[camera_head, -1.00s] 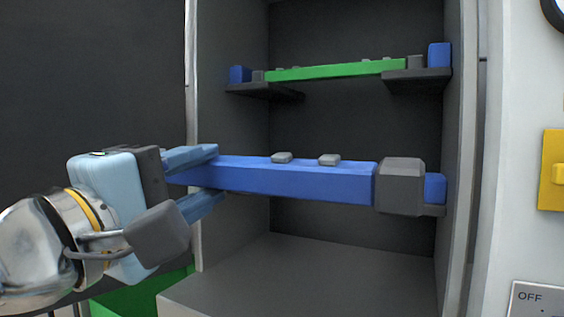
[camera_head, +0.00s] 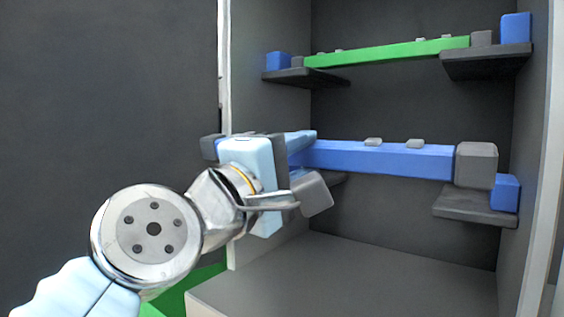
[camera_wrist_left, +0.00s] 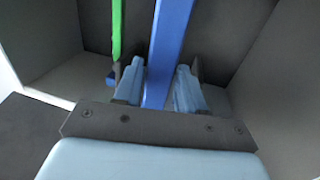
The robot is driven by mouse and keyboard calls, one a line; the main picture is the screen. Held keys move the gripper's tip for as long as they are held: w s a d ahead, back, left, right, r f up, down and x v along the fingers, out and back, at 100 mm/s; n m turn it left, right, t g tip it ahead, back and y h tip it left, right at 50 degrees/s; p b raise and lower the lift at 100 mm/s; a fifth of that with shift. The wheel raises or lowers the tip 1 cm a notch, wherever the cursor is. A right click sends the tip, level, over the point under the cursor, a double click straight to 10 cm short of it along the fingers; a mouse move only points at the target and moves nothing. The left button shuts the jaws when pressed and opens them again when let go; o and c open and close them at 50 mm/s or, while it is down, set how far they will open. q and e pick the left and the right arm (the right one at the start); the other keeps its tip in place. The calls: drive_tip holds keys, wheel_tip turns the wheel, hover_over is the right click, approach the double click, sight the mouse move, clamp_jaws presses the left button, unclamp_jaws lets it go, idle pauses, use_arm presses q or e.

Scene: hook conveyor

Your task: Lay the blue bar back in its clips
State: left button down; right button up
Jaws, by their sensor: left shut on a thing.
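The blue bar (camera_head: 380,160) is long, with two small grey tabs on top and a grey block (camera_head: 477,165) at its right end. My left gripper (camera_head: 306,162) is shut on the bar toward its left end, and the bar runs roughly level across the lower part of the cabinet. In the left wrist view the bar (camera_wrist_left: 168,45) passes between my two fingers. The grey end block appears above the lower right dark ledge (camera_head: 470,205), just left of its blue block (camera_head: 506,192). Contact cannot be told. The lower left support is mostly hidden behind my gripper. My right gripper is not in view.
A green bar (camera_head: 390,51) rests above on two dark ledges, the left (camera_head: 305,77) and the right (camera_head: 487,62), with blue blocks at their outer ends. The cabinet's side walls are close on both sides. The grey cabinet floor (camera_head: 340,280) is bare.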

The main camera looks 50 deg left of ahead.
use_arm(q)
drive_tip(key=w+a+f+g+p, duration=0.1)
drive_tip(key=w+a+f+p, duration=0.1)
drive_tip(key=w, duration=1)
drive_tip(key=w+a+f+g+p, duration=0.1)
drive_tip(key=w+a+f, duration=0.3)
drive_tip(key=w, duration=0.9)
drive_tip(key=shift+w+a+f+h+p, duration=0.35)
drive_tip(key=shift+a+p, duration=0.25)
drive_tip(key=shift+a, duration=0.45)
drive_tip(key=shift+f, duration=0.3)
drive_tip(key=c, duration=0.7)
unclamp_jaws()
drive_tip(key=shift+c, duration=0.2)
drive_tip(key=shift+o, duration=0.9)
drive_tip(key=shift+f, duration=0.1)
